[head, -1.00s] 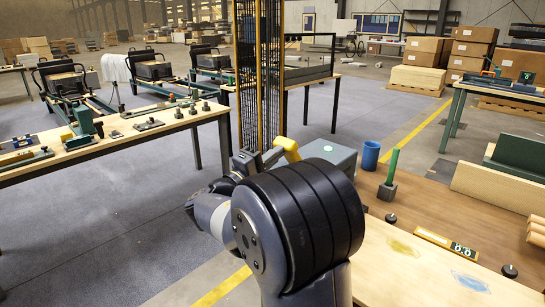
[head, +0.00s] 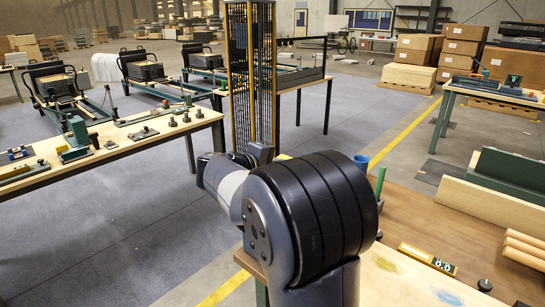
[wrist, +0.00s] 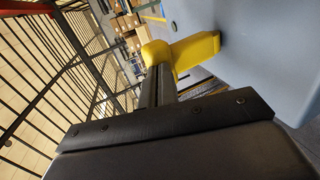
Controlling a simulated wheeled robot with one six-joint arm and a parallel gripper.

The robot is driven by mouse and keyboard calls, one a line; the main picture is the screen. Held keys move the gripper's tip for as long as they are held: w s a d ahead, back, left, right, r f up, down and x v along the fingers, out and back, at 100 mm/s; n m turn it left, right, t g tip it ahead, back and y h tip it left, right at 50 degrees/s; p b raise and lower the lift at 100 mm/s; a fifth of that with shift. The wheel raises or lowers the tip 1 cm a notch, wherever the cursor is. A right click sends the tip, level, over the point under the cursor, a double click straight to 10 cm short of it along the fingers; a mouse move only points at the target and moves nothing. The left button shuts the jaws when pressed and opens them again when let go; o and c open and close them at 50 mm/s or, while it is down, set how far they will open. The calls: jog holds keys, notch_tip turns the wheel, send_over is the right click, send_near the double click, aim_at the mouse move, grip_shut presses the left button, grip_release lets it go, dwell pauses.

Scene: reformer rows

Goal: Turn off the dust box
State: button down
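The dust box shows in the wrist view as a pale blue-grey casing (wrist: 245,50) at the upper right. A yellow lever (wrist: 190,50) stands out from its side. My gripper (wrist: 160,72) has its dark fingers side by side with no clear gap between them. Their tips are at the yellow lever's near end, and I cannot tell whether they touch it. In the head view my gripper (head: 262,152) is partly seen beyond my arm, beside the wire cage. My arm hides the dust box there.
A tall wire cage with yellow posts (head: 232,80) stands close to my gripper. A brown bench (head: 425,225) on the right holds a green upright stick (head: 380,183) and a blue cup (head: 361,162). A workbench with small parts (head: 150,140) is on the left.

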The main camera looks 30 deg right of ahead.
jog(key=d+y+p, duration=0.1)
jog(key=p, duration=0.1)
jog(key=w+d+r+g+y+p, duration=0.1)
jog(key=y+p, duration=0.1)
jog(key=p, duration=0.1)
jog(key=d+y+p, duration=0.1)
jog(key=d+p, duration=0.1)
jog(key=p, duration=0.1)
jog(key=shift+w+r+g+y, duration=0.2)
jog(key=shift+r+g+y, duration=0.1)
jog(key=shift+r+g, duration=0.1)
jog(key=shift+w+d+f+y+p, duration=0.1)
jog(key=shift+d+y+p, duration=0.2)
jog(key=shift+p, duration=0.15)
jog(key=shift+w+d+f+p, duration=0.2)
jog(key=shift+d, duration=0.3)
jog(key=shift+w+d+f+p, duration=0.15)
jog(key=shift+d+f, duration=0.05)
jog(key=shift+d, duration=0.25)
jog(key=w+d+r+v, duration=0.1)
jog(key=r+v, duration=0.1)
jog(key=v, duration=1.1)
jog(key=shift+s+r, duration=0.15)
jog(key=shift+r, duration=0.15)
jog(key=shift+d+f, duration=0.1)
jog(key=shift+d, duration=0.15)
